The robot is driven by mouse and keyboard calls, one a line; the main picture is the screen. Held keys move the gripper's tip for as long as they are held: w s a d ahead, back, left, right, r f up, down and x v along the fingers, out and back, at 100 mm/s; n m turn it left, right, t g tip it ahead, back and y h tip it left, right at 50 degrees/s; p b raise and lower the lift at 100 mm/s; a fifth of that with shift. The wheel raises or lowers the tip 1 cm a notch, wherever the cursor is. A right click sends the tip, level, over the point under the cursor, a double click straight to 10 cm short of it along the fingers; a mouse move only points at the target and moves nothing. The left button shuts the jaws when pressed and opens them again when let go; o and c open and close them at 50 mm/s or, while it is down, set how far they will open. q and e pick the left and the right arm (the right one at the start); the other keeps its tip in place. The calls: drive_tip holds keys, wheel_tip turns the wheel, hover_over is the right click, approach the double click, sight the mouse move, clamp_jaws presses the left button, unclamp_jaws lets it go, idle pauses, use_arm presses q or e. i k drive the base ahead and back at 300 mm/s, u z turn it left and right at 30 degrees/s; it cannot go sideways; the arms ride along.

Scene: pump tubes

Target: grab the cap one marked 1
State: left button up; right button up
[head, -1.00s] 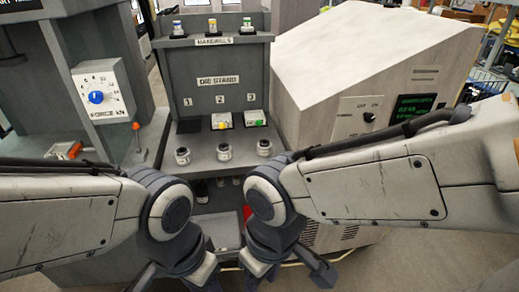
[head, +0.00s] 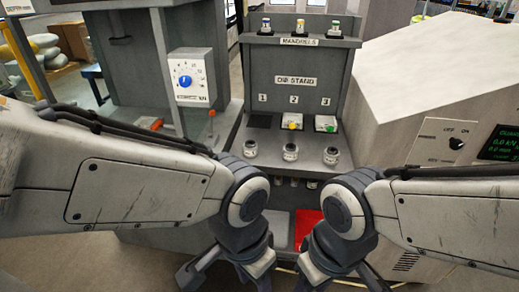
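The grey die stand (head: 310,107) stands ahead, with the labels 1, 2 and 3 on its back panel. Three small metallic caps stand in a row on its front ledge. The left one (head: 250,148) is in line with label 1, the middle one (head: 290,152) with 2 and the right one (head: 331,155) with 3. Their own marks are too small to read. My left gripper (head: 228,278) and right gripper (head: 343,280) hang low in front of the stand, below the caps and apart from them. Their fingertips are partly cut off by the bottom edge.
A dark empty pad (head: 262,121) lies under label 1. A yellow piece (head: 292,121) and a green piece (head: 326,124) sit under 2 and 3. Mandrels stand on the top shelf (head: 300,41). A press with a blue dial (head: 185,82) is left; a pale cabinet (head: 440,75) is right.

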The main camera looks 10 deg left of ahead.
sight(251, 154)
drive_tip(key=u, duration=0.7)
drive_tip(key=i, duration=1.5)
drive_tip(key=z, duration=0.7)
